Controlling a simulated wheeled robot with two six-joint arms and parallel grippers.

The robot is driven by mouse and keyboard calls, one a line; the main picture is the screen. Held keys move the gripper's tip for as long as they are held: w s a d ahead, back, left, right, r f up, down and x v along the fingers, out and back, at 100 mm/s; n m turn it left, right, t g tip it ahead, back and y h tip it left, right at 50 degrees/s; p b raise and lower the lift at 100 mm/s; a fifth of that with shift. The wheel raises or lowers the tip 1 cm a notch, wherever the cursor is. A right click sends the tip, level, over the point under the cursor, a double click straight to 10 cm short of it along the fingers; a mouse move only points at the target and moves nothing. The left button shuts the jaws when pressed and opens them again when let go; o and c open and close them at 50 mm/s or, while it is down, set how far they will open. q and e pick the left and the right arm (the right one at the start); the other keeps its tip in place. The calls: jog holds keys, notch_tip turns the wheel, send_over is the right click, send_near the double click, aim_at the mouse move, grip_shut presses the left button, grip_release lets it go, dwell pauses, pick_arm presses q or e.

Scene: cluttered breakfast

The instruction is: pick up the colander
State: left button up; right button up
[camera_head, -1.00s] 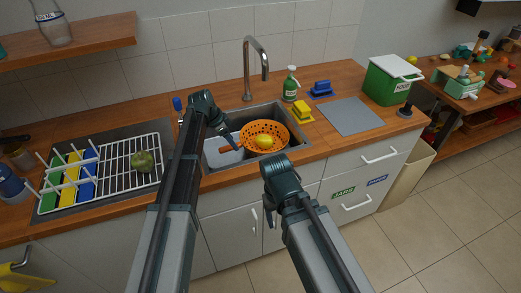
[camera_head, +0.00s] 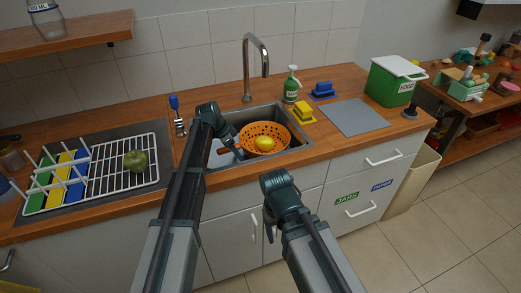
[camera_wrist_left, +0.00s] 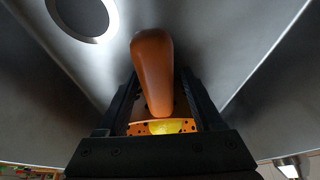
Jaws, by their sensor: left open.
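The orange perforated colander (camera_head: 250,134) sits in the sink with a yellow lemon (camera_head: 264,143) in it. Its brown-orange handle (camera_head: 224,151) points left in the head view. My left gripper (camera_head: 238,153) is down in the sink beside the colander, at its handle. In the left wrist view the handle (camera_wrist_left: 153,70) lies between the two open fingers, and a strip of the colander (camera_wrist_left: 135,128) and lemon (camera_wrist_left: 162,127) shows behind. My right arm is in front of the cabinet; its fingers are mostly hidden, so their state is unclear.
The sink walls and tall faucet (camera_head: 247,70) are close to the left gripper.

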pick_arm(q)
jog(key=shift+r, duration=0.1)
jog(key=shift+c, duration=0.3)
grip_shut()
notch_tip(320, 180, up, 10)
jog(key=p, duration=1)
